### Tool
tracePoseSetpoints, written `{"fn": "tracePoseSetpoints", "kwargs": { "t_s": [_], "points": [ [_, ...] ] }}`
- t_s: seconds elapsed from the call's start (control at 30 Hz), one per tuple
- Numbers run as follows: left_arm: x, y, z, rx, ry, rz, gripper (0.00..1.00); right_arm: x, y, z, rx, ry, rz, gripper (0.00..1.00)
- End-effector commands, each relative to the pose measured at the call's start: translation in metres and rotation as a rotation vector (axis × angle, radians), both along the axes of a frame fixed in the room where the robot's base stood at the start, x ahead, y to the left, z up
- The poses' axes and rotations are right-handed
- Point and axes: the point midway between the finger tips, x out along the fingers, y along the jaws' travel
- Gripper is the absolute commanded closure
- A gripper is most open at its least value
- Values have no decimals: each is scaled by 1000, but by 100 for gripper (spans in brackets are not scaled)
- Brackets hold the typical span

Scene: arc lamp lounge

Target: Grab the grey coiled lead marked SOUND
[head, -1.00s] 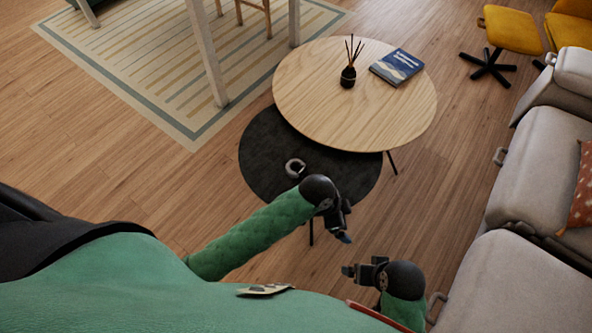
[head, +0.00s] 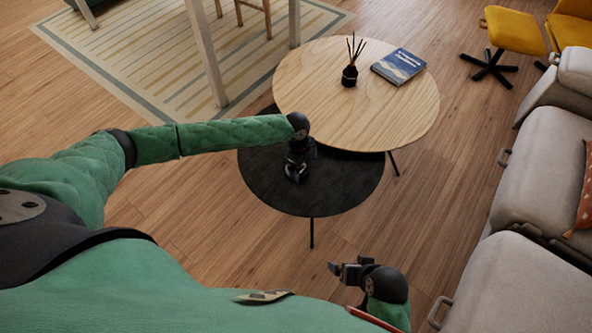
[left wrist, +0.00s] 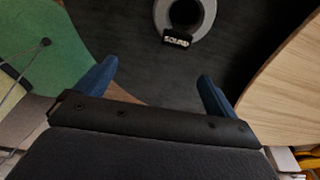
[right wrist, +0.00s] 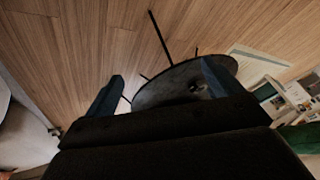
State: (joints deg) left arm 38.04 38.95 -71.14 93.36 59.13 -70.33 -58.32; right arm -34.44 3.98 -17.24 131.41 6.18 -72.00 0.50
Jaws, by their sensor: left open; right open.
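The grey coiled lead (left wrist: 207,22) lies on the low dark round table (left wrist: 130,50) in the left wrist view, at the top edge and partly cut off. Its black tag (left wrist: 176,39) reads SOUND in white. In the head view my left gripper (head: 293,175) is over the dark table (head: 340,195) and hides the lead. The left wrist view shows its two blue fingertips (left wrist: 155,80) apart with nothing between them; the lead is beyond them. My right gripper (head: 338,268) is open and empty, low at the right, away from the table.
A higher light wood round table (head: 350,120) overlaps the dark table and holds a reed diffuser (head: 349,76) and a blue book (head: 398,66). A grey sofa (head: 540,180) stands at the right. Wood floor is clear in front.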

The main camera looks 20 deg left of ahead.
Motion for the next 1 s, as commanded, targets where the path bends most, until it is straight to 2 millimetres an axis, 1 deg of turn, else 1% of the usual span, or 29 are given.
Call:
{"fn": "tracePoseSetpoints", "kwargs": {
  "t_s": [0.03, 0.1, 0.2, 0.3, 0.47, 0.67, 0.73, 0.77, 0.8, 0.83, 0.9, 1.0],
  "points": [
    [12, 16, 0, 15, -5, -4, 5, -2, 3, -5, 5, 0, 2, 9],
    [22, 32, 1, 25, -6, -10, 5, -3, 6, -7, 11, -4, 3, 9],
    [31, 46, 2, 35, -6, -17, 5, -5, 7, -8, 14, -5, 3, 9],
    [35, 53, 1, 40, -7, -19, 5, -4, 7, -8, 15, -7, 2, 9],
    [35, 51, -12, 39, -6, -20, 5, -3, 6, -4, 13, -6, 2, 9],
    [34, 49, -29, 39, -7, -19, 5, 0, 4, 5, 9, -5, 4, 9],
    [33, 46, -37, 39, -6, -20, 5, -1, 3, 11, 6, 2, 7, 9],
    [33, 45, -41, 40, -6, -21, 5, 0, 2, 18, 5, 1, 8, 9],
    [33, 44, -46, 39, -6, -20, 5, -2, 0, 30, 4, 2, 9, 9],
    [33, 43, -50, 39, -6, -19, 5, -3, -1, 35, 3, 4, 11, 9],
    [32, 42, -60, 39, -6, -19, 5, -4, -2, 34, -1, 13, 11, 9],
    [32, 41, -70, 39, -6, -19, 5, -5, -3, 34, -4, 17, 10, 9]
  ]
}}
